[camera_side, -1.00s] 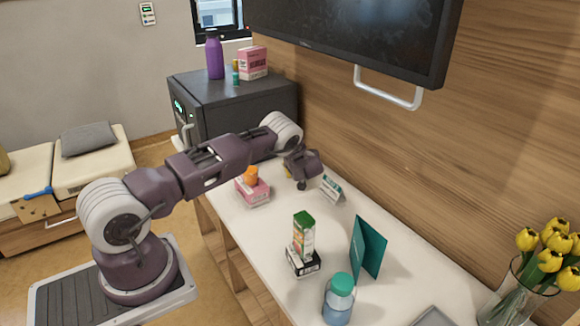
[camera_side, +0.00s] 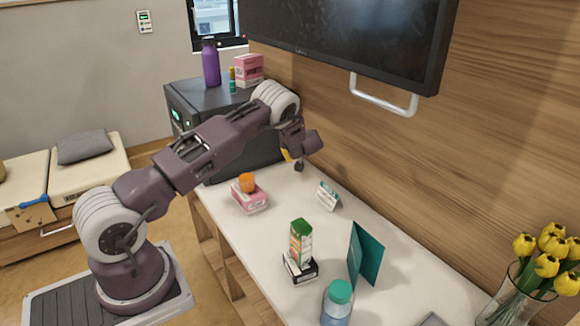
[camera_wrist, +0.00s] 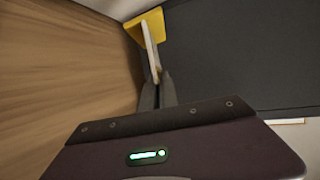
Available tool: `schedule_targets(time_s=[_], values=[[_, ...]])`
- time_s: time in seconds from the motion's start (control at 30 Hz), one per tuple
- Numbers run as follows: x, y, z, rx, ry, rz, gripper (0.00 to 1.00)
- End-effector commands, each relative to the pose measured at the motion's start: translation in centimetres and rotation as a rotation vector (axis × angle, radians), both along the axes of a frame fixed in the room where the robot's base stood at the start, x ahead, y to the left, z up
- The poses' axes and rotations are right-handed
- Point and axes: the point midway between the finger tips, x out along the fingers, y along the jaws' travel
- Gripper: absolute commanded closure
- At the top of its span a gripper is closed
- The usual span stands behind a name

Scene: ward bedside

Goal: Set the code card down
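My gripper (camera_side: 298,165) is above the far end of the white counter (camera_side: 262,222), near the dark cabinet. In the wrist view my gripper (camera_wrist: 155,84) has its fingers close together on a thin white piece (camera_wrist: 150,52), seen nearly edge-on, with a yellow part (camera_wrist: 152,24) at its far end. I take this to be the code card; its printed face is not visible. A bit of yellow (camera_side: 286,155) shows beside my gripper in the side view. The card appears held above the counter; the exact gap cannot be told.
A small white-and-teal item (camera_side: 327,196) stands close by. A pink box (camera_side: 250,202) with an orange thing (camera_side: 247,182) on top is nearer. The cabinet (camera_side: 215,105) and wood wall bound the far end.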

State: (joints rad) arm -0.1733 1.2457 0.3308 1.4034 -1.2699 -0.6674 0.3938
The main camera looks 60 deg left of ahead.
Motion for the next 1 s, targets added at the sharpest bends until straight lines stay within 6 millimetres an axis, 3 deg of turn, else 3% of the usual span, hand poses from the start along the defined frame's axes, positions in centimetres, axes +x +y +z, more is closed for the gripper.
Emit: schedule_targets(time_s=[0.17, 0.2, 0.5, 0.63, 0.83, 1.0], values=[[0.1, 0.0, 5.4, 0.004, 0.000, 0.001, 1.00], [-0.5, 0.4, 5.8, 0.005, 0.008, -0.003, 1.00], [-4.4, 3.0, 5.6, 0.015, 0.037, -0.152, 1.00], [-6.1, 2.7, 5.1, 0.025, 0.050, -0.294, 1.00], [-8.3, -1.4, 3.8, 0.051, 0.071, -0.589, 1.00], [-10.7, -8.0, 3.3, 0.082, 0.084, -0.873, 1.00]])
